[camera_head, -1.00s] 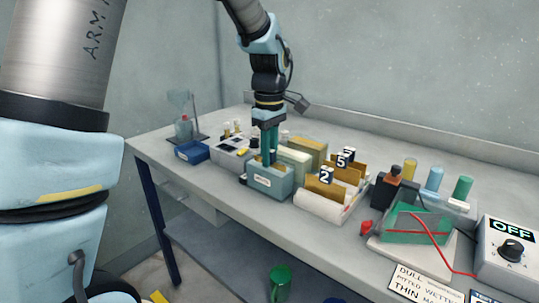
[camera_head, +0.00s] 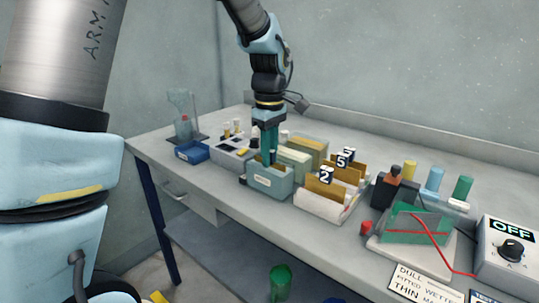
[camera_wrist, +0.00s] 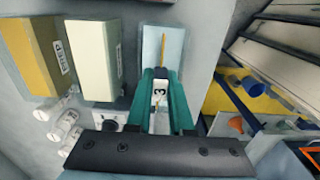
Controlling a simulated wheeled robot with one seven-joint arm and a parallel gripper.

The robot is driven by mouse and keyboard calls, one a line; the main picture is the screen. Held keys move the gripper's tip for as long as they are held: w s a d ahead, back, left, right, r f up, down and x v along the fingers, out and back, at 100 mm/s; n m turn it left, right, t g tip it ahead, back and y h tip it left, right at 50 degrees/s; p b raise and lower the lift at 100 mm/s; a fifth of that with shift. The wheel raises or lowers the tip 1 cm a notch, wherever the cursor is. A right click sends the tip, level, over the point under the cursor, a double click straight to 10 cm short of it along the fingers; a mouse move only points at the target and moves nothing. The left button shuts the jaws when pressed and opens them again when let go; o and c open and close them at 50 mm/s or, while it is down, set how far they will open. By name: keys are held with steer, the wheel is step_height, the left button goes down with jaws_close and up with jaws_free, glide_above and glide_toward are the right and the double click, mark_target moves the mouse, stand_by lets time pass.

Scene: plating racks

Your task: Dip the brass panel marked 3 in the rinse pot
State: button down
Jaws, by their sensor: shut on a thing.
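My gripper (camera_wrist: 160,98) is shut on the brass panel marked 3 (camera_wrist: 163,50), with its white number tag (camera_wrist: 159,91) between the fingers in the wrist view. The panel's thin brass edge shows inside a narrow pale blue pot (camera_wrist: 150,42). In the head view this pot (camera_head: 270,182) stands near the table's front edge, and my gripper (camera_head: 268,158) points straight down into its mouth. The pot's label is too small to read. How deep the panel sits, and any liquid, are hidden.
A cream pot (camera_head: 295,160) and a yellowish-topped pot (camera_head: 308,149) stand close behind. A white rack (camera_head: 325,205) with panels marked 2 and 5 is to the right. A blue tray (camera_head: 193,152) lies left.

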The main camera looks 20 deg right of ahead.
stand_by(0.4)
steer(key=shift+r+p, duration=3.6)
steer(key=shift+r, duration=0.7)
